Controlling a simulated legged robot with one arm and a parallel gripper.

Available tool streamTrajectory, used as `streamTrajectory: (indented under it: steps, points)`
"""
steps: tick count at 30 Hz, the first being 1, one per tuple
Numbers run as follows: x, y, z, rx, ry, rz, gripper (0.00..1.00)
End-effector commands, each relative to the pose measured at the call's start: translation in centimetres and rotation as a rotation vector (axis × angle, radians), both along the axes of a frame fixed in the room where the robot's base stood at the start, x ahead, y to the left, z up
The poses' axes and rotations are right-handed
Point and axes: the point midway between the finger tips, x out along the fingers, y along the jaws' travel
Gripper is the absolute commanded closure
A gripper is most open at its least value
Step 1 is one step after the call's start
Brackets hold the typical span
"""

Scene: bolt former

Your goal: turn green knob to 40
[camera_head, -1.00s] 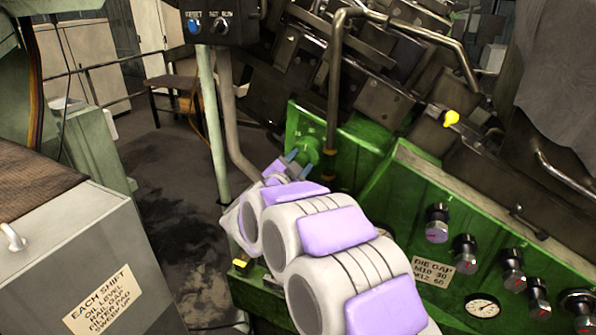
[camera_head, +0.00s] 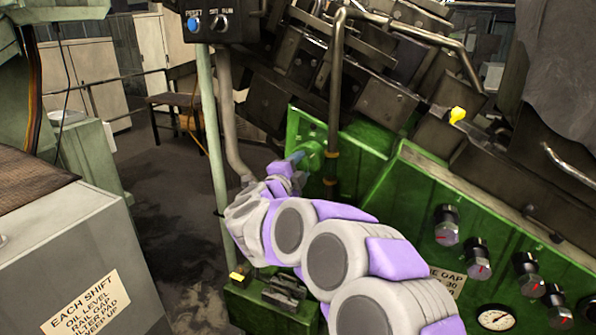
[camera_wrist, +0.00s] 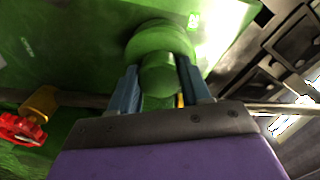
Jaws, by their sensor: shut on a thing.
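The green knob (camera_wrist: 160,72) sticks out of the green machine panel in the wrist view. My gripper (camera_wrist: 158,85) has one blue finger on each side of the knob's narrower front part and is shut on it. In the head view the green knob (camera_head: 312,155) is partly hidden behind my gripper (camera_head: 296,158), at the left end of the green machine. Small bright marks show on the panel in the wrist view, but I cannot read them. No pointer on the knob can be made out.
A red valve handle (camera_wrist: 22,128) is at the left in the wrist view. A metal pipe (camera_head: 334,100) runs down just right of the knob. Black knobs (camera_head: 447,224) and a gauge (camera_head: 496,318) line the machine's front. A grey cabinet (camera_head: 60,240) stands at left.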

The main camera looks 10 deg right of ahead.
Motion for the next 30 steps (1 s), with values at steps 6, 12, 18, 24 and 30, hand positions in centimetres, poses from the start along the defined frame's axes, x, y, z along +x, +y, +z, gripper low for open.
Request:
streamTrajectory:
  steps: [6, 12, 18, 24, 30]
  points:
    - [-0.02, -0.1, -0.13, 0.013, -0.005, -0.002, 0.83]
    - [-0.04, -0.14, -0.18, 0.013, -0.004, -0.002, 0.83]
    - [-0.01, -0.14, -0.21, 0.013, -0.003, -0.002, 0.38]
    - [0.05, -0.05, -0.19, 0.012, -0.003, -0.001, 0.27]
    - [-0.09, 0.14, -0.15, 0.011, -0.003, -0.001, 0.27]
